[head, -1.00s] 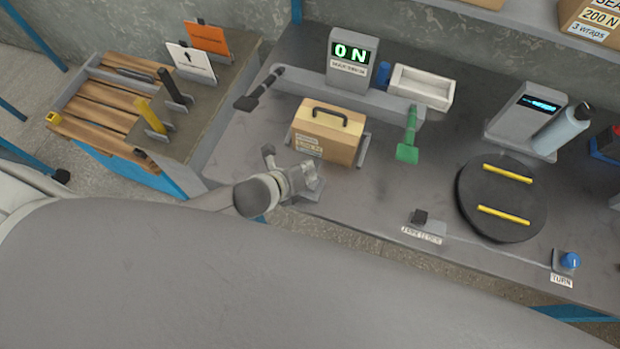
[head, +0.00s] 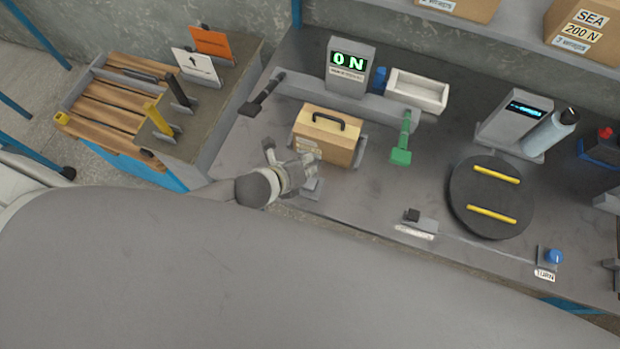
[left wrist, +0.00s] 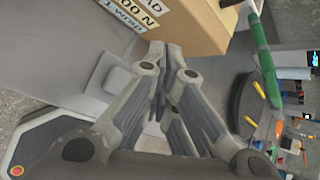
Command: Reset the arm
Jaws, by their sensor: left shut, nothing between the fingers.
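My left gripper (head: 308,172) is shut and empty in front of a cardboard box (head: 327,139) on the grey workbench. In the left wrist view its fingers (left wrist: 160,85) are close together, with the box (left wrist: 185,22) just beyond them. A small gap seems to lie between gripper and box, though the head view partly hides it. The box has a dark top handle and a label on its front. My right gripper does not show.
Behind the box stands a force display (head: 350,68) reading 0 N. A green-handled lever (head: 403,140) is to its right, a black one (head: 262,94) to its left. A turntable (head: 491,197) with yellow bars lies right. Bare bench (head: 370,200) lies between.

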